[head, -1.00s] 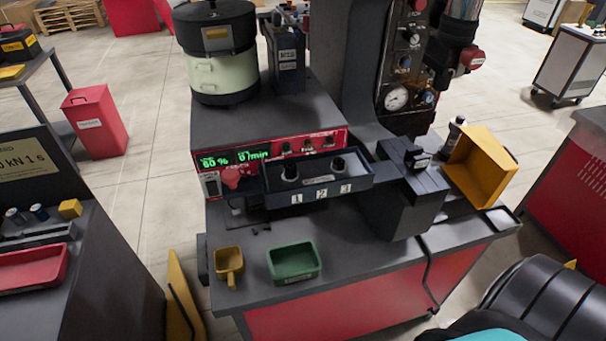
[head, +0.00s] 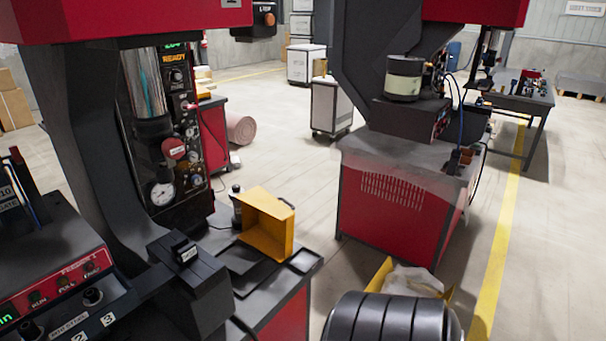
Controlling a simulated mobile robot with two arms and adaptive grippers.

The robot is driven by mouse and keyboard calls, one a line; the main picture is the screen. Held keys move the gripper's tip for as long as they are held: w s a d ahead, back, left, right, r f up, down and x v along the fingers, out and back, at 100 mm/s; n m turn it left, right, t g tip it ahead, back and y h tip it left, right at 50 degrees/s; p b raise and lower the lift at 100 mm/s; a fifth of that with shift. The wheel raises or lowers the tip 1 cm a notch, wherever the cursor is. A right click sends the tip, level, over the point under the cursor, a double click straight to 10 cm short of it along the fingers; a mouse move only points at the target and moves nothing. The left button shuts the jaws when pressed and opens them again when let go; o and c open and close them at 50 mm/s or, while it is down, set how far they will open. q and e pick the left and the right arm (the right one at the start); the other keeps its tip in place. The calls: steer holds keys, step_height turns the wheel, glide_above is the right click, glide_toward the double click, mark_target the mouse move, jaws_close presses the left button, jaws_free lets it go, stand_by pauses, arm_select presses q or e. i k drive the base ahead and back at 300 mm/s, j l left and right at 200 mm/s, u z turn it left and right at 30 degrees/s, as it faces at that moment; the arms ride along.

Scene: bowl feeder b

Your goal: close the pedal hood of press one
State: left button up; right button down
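The near press (head: 90,130) stands at the left, with a red head, a black column, a gauge panel and a dark worktable. I cannot read a number that marks it as press one. An open yellow box-like part (head: 268,225) stands tilted on the near press's table.
A second press with a red base cabinet (head: 385,215) stands behind on the right, carrying a feeder bowl (head: 403,80). A white cart (head: 330,107) stands farther back. Open floor lies between the presses and right of the yellow line.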

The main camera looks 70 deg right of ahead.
mark_target(268, 223)
steer(key=k+l, duration=0.15)
steer(key=l, duration=0.2)
steer(key=k+l+z, duration=0.1)
steer(key=k+l, duration=0.25)
steer(key=l, duration=0.3)
steer(key=k+l+z, duration=0.1)
steer(key=l, duration=0.25)
steer(key=k+l, duration=0.2)
steer(key=l, duration=0.2)
steer(key=k+l+z, duration=0.1)
steer(key=l, duration=0.25)
steer(key=k+l, duration=0.2)
steer(key=l, duration=0.15)
steer(key=k+l+z, duration=0.1)
steer(key=l, duration=0.3)
